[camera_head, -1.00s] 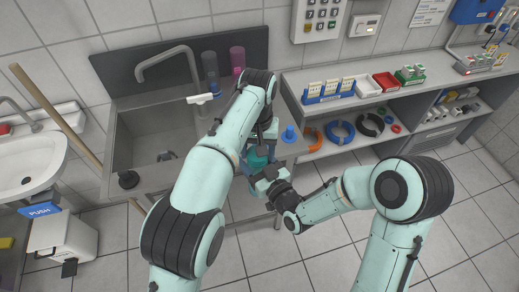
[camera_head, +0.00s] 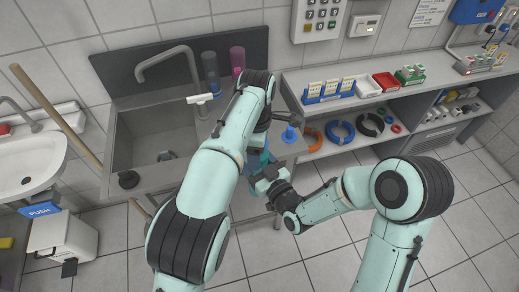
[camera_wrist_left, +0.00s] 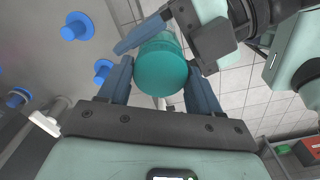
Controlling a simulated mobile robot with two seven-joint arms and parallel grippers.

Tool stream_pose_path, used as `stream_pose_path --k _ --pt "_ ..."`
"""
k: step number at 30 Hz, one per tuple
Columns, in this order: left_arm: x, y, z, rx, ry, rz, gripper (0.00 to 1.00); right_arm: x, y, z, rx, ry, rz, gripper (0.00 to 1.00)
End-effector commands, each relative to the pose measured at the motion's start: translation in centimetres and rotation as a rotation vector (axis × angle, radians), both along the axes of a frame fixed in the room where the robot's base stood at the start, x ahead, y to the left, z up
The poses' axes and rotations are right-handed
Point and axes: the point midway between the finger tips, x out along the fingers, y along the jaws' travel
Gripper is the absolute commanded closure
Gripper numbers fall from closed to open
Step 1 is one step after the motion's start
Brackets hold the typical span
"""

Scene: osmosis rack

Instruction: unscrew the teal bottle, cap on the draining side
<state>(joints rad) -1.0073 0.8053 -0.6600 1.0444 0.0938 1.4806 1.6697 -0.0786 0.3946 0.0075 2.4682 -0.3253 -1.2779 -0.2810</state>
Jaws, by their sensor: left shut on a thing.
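The teal bottle (camera_wrist_left: 160,45) shows in the left wrist view with its round, flat teal cap (camera_wrist_left: 160,72) towards the camera. My left gripper (camera_wrist_left: 160,92) has its blue fingers on both sides of the cap and is shut on it. My right gripper (camera_head: 268,178) is at the bottle from the other side. One of its blue fingers (camera_wrist_left: 142,34) lies along the bottle, but its other fingertip is hidden, so its grip cannot be told. In the head view my left arm mostly covers the bottle, with only a little teal showing.
A steel sink (camera_head: 155,135) with a tap (camera_head: 170,55) is left of my left arm. A blue peg (camera_head: 289,134) stands on the steel top right of the wrist; several show in the wrist view. Shelves with racks (camera_head: 330,90) are at the right.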

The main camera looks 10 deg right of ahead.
Motion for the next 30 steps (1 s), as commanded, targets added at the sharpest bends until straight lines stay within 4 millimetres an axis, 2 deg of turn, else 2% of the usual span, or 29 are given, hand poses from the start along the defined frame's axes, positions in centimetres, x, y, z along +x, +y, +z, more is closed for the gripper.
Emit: stream_pose_path --k 1,2,4,22,30 --pt "-0.1 -0.6 0.2 -0.014 -0.006 -0.009 0.73 -0.3 0.7 0.0 -0.001 0.002 0.019 1.0" --pt "-0.1 -0.6 0.2 -0.015 -0.006 -0.01 0.33 -0.3 0.7 0.0 -0.001 0.002 0.019 1.0" --pt "-0.1 -0.6 0.2 -0.014 -0.005 -0.01 0.11 -0.2 0.6 0.0 0.0 0.001 0.018 1.0" --pt "-0.1 -0.2 0.1 -0.004 0.001 -0.006 0.11 0.0 0.1 0.1 0.001 -0.002 0.002 1.0" --pt "0.0 -0.2 3.3 -0.005 -0.001 -0.005 0.11 0.0 0.1 0.1 0.001 -0.002 0.003 1.0"
